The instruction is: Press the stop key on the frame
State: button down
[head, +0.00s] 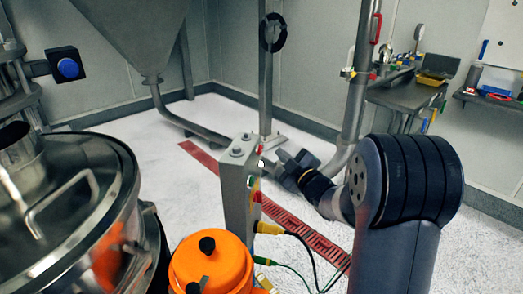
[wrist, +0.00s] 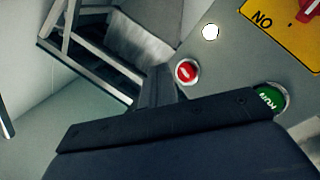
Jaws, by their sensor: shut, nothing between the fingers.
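The control post (head: 238,190) stands upright in the middle of the head view. Its panel face (wrist: 235,60) fills the upper right of the wrist view. A red round key (wrist: 187,72), which looks like the stop key, sits in a pale ring there. A green key marked RUN (wrist: 270,98) is lower right of it, partly hidden by my gripper's body. A white round lamp (wrist: 210,32) is above the red key. My gripper (head: 280,156) is shut and empty, beside the post's right side. Its fingertips (wrist: 160,74) appear just left of the red key; contact cannot be told.
A yellow label (wrist: 285,30) with a red switch is at the panel's corner. An orange container (head: 210,265) stands in front of the post, with cables to its right. A steel vessel (head: 70,210) fills the left. A blue button (head: 68,68) is at the upper left.

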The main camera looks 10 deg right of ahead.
jog(key=shift+w+a+b, duration=0.2)
jog(key=shift+w+a, duration=0.05)
jog(key=shift+a, duration=0.35)
jog(key=shift+w+a+b, duration=0.2)
jog(key=shift+a, duration=0.4)
jog(key=shift+a, duration=0.1)
dwell(1.1)
jog(key=shift+w+a+b, duration=0.15)
jog(key=shift+a+b, duration=0.1)
jog(key=shift+b, duration=0.2)
jog(key=shift+w+a+b, duration=0.2)
jog(key=shift+a+b, duration=0.1)
jog(key=shift+a, duration=0.1)
dwell(0.5)
dwell(0.3)
jog(key=shift+s+d, duration=0.35)
jog(key=shift+d, duration=0.4)
jog(key=d, duration=0.1)
jog(key=s+d, duration=0.1)
jog(key=d, duration=0.1)
jog(key=s+d, duration=0.1)
jog(key=shift+d, duration=0.3)
